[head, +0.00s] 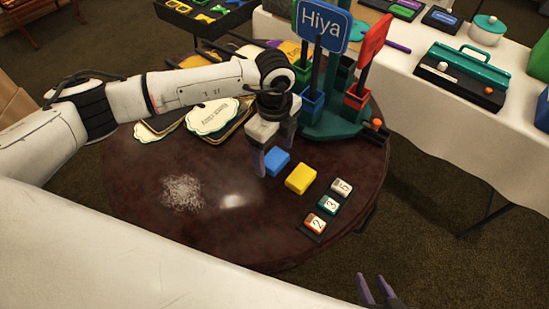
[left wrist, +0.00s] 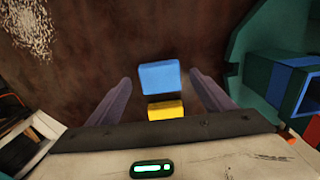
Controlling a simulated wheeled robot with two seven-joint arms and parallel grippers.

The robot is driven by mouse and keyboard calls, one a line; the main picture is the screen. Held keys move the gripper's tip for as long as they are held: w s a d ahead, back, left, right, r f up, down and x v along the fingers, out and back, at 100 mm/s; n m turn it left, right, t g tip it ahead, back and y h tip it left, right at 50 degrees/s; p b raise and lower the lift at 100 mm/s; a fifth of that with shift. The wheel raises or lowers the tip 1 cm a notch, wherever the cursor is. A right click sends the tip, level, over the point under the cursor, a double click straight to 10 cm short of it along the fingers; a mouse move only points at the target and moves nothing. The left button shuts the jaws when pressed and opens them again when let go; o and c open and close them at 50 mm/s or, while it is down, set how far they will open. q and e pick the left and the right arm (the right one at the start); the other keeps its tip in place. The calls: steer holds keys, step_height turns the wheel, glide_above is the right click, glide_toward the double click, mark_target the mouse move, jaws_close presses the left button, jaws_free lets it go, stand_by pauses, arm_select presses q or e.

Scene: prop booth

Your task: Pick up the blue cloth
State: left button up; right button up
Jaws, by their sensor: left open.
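The blue cloth (head: 277,161) is a small folded rectangular block on the round dark table (head: 150,215). In the left wrist view the cloth (left wrist: 160,78) lies between the two finger lines, with bare gaps on both sides. My left gripper (head: 274,162) is open and points down at the cloth, one finger at its left and the other behind it. In the left wrist view the gripper (left wrist: 161,78) is empty. I cannot tell its exact height above the table. My right gripper (head: 373,277) shows only its two fingers at the bottom edge, apart and empty.
A yellow block (head: 300,178) sits right beside the cloth. A number tray (head: 312,228) lies to the right. A green stand (head: 335,128) with signs rises behind the gripper. Cream cards (head: 212,117) lie under my left arm. White powder (head: 183,192) covers a patch at left.

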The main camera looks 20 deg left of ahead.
mark_target(275, 158)
arm_select(q)
steer(key=shift+f, duration=0.55)
steer(key=c, duration=1.1)
step_height(275, 158, up, 10)
steer(key=shift+r, duration=0.1)
